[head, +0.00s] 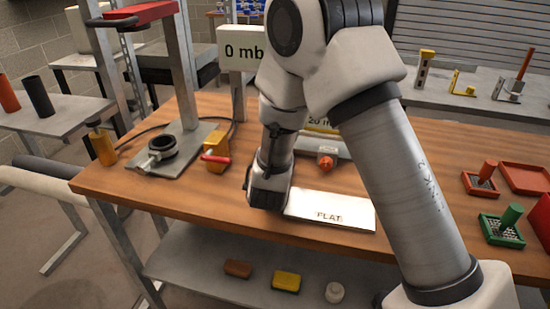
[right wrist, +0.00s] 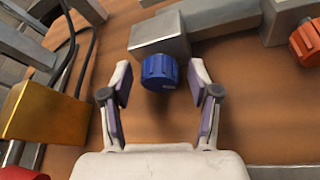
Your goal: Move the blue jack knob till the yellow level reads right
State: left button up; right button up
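The blue jack knob (right wrist: 160,71) shows in the right wrist view, on the end of a grey metal block (right wrist: 160,37). My right gripper (right wrist: 160,80) is open, with a finger on either side of the knob and a visible gap on each side. In the head view my right gripper (head: 268,190) points down over the wooden bench, and the blue knob is hidden behind it. The yellow level (head: 322,124) is mostly hidden by my right arm; part of a label reading "20" shows. My left gripper is not in view.
An orange knob (head: 326,163) sits right of my gripper. A white "FLAT" plate (head: 330,208) lies in front. A brass block with a red lever (head: 216,150) and a metal stand (head: 165,155) are to the left.

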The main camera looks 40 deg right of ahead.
jog(key=v, duration=0.7)
jog(key=shift+s+a, duration=0.2)
jog(key=shift+s, duration=0.05)
jog(key=shift+d, duration=0.1)
